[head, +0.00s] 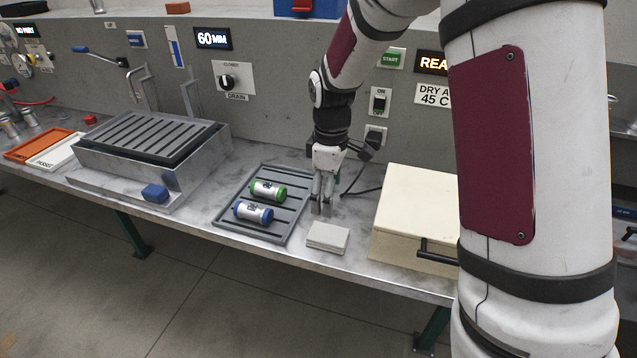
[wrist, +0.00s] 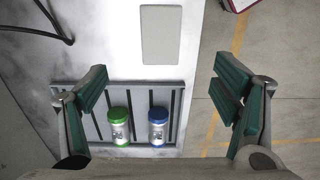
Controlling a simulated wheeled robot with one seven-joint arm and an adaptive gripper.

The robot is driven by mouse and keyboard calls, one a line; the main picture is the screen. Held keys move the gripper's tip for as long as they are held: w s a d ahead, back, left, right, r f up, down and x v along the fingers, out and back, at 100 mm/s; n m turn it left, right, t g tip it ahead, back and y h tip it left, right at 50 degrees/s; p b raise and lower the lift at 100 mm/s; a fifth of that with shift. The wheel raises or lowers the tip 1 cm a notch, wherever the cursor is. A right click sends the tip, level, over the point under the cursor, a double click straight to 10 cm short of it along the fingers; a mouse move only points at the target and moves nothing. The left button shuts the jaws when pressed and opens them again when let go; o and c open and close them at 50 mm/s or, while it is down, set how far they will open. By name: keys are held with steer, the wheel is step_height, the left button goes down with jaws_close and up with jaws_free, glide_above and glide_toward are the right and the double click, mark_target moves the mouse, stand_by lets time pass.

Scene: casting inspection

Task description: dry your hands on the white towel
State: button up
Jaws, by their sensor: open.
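A folded whitish-grey towel (head: 327,237) lies flat near the front edge of the bench, between the slatted tray and the cream box. In the wrist view the towel (wrist: 161,35) is a pale rectangle beyond the tray, at the top middle. My gripper (head: 321,208) points down above the bench, just behind the towel and beside the tray's right side. In the wrist view its green-padded fingers (wrist: 162,80) are spread wide with nothing between them. I cannot tell the exact height of the fingertips above the bench.
A grey slatted tray (head: 291,222) holds a green-capped bottle (head: 267,190) and a blue-capped bottle (head: 253,213), both lying down. A cream box (head: 405,197) with a black handle stands right of the towel. A black cable (head: 362,190) lies behind.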

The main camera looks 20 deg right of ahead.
mark_target(328, 233)
step_height(328, 233, down, 13)
steer(key=shift+f+p, duration=0.2)
steer(key=shift+p, duration=0.1)
stand_by(0.4)
steer(key=c, duration=1.2)
